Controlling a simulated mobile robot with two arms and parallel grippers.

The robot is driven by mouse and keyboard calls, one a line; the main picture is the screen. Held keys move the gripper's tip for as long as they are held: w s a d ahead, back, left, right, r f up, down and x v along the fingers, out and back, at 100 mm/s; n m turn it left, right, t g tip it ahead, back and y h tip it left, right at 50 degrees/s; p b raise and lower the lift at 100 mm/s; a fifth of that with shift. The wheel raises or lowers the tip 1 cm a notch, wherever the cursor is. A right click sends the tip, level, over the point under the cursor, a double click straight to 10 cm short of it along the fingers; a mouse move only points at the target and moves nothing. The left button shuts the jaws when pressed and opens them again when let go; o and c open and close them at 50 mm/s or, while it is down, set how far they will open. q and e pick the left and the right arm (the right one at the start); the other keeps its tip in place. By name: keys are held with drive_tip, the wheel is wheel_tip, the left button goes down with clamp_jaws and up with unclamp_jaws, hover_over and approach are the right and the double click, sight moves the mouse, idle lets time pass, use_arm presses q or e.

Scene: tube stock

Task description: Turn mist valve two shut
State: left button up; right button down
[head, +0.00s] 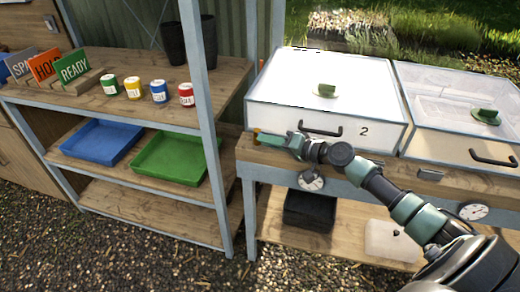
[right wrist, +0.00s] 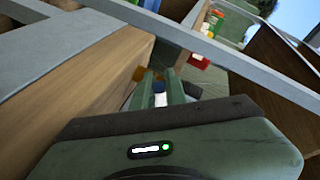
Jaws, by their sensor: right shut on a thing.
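The white propagation box marked 2 (head: 325,95) stands on the wooden bench. A small brass-orange valve (head: 257,132) shows at the left end of its front edge. My right gripper (head: 272,137) reaches across the front of the box from the right and is shut on this valve. In the right wrist view, my green fingers (right wrist: 162,90) close around it. Orange-brown parts of the valve (right wrist: 190,90) show beside the fingers, and a blue spot shows between them. The fingers hide much of the valve, so its handle's angle is unclear. My left gripper is out of view.
A second box with a clear lid (head: 465,95) stands to the right. Round gauges (head: 311,180) hang on the bench's front rail. A shelf post (head: 205,125) stands close left of the bench. The shelves hold a blue tray (head: 95,142), a green tray (head: 168,158) and several small cans.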

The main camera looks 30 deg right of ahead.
idle(0.4)
drive_tip(key=c, duration=1.5)
unclamp_jaws()
drive_tip(key=shift+d, duration=0.1)
drive_tip(key=shift+o, duration=0.2)
drive_tip(key=shift+s, duration=0.1)
drive_tip(key=shift+s+d, duration=0.2)
drive_tip(key=shift+s, duration=0.15)
drive_tip(key=b+v, duration=0.1)
drive_tip(key=v, duration=0.5)
drive_tip(key=shift+s+d+r, duration=0.15)
drive_tip(key=shift+s+d, duration=0.05)
drive_tip(key=shift+s, duration=0.1)
drive_tip(key=shift+c, duration=0.2)
